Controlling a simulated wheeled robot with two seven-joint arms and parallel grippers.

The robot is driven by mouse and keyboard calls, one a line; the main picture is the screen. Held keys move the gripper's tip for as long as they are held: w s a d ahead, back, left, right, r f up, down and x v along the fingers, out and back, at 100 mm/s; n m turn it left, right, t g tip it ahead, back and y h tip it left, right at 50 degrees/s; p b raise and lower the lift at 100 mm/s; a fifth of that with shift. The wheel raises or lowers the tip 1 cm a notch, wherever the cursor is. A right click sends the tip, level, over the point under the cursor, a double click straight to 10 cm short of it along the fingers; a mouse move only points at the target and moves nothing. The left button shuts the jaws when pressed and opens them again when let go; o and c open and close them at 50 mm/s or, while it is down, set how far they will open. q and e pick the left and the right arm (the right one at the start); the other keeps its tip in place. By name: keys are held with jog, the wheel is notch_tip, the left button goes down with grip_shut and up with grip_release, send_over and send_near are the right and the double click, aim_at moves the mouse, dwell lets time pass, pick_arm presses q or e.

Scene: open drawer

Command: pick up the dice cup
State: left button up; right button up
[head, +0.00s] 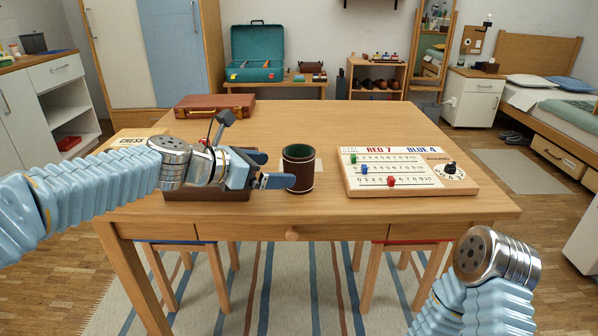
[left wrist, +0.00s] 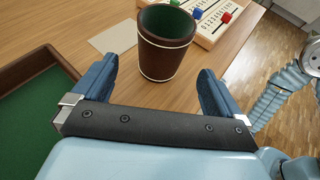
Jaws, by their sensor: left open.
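The dice cup (head: 299,170) is a dark brown cup with pale bands and a green lining. It stands upright on the wooden table, right of my left gripper (head: 271,169) in the head view. In the left wrist view the cup (left wrist: 166,45) is ahead of the gap between my two blue fingers (left wrist: 158,92). The left gripper is open, with nothing between its fingers. In the head view one finger tip is close to the cup; I cannot tell if it touches. My right arm shows at the lower right, but its gripper is out of view.
A scoreboard (head: 408,187) with coloured pegs and a dial lies right of the cup. A green-lined tray (left wrist: 33,118) lies left of the left gripper. A brown case (head: 214,106) sits at the table's back left. The table's back middle is clear.

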pick_arm(q)
jog(key=x, duration=0.8)
jog(key=shift+d+f, duration=0.1)
jog(key=shift+d, duration=0.1)
jog(key=c, duration=1.1)
notch_tip(320, 180, up, 10)
jog(key=p, duration=0.4)
notch_tip(320, 180, up, 8)
jog(key=p, duration=0.3)
send_over(299, 171)
jog(key=w, duration=0.4)
jog(key=shift+s+f, duration=0.15)
jog(key=shift+f, duration=0.6)
jog(key=shift+s+f, duration=0.15)
jog(key=shift+f, duration=0.6)
